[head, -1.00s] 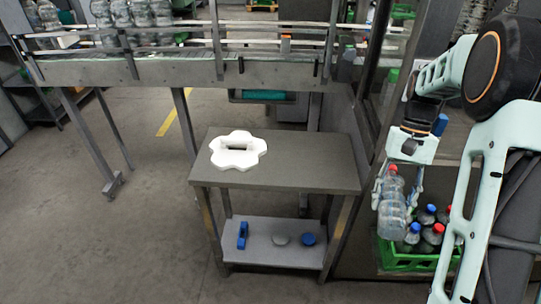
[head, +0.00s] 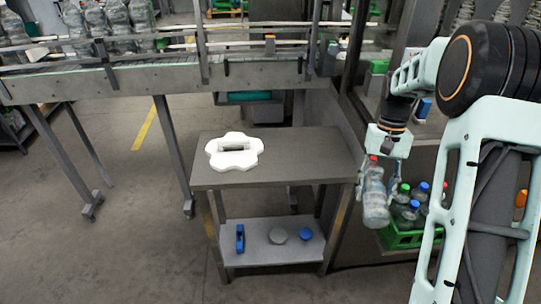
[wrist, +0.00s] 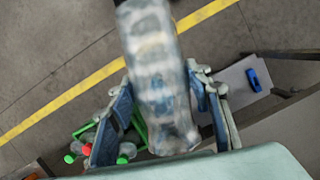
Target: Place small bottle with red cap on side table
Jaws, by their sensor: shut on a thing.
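The small clear bottle with a red cap (head: 375,200) hangs nearly upright below my gripper (head: 374,164) in the head view. My gripper is shut on it near the cap. In the wrist view the bottle (wrist: 158,80) fills the middle, blurred, between the two fingers (wrist: 170,100); its cap is hidden there. The grey side table (head: 290,172) stands just left of the bottle, with its top a little above the bottle's base in the picture. I cannot tell the exact gap between bottle and table edge.
A white flower-shaped piece (head: 234,152) lies on the table's left part; the right part is clear. The lower shelf (head: 262,252) holds blue and grey items. A green crate (head: 405,238) of bottles stands at the right. A conveyor (head: 150,72) runs behind.

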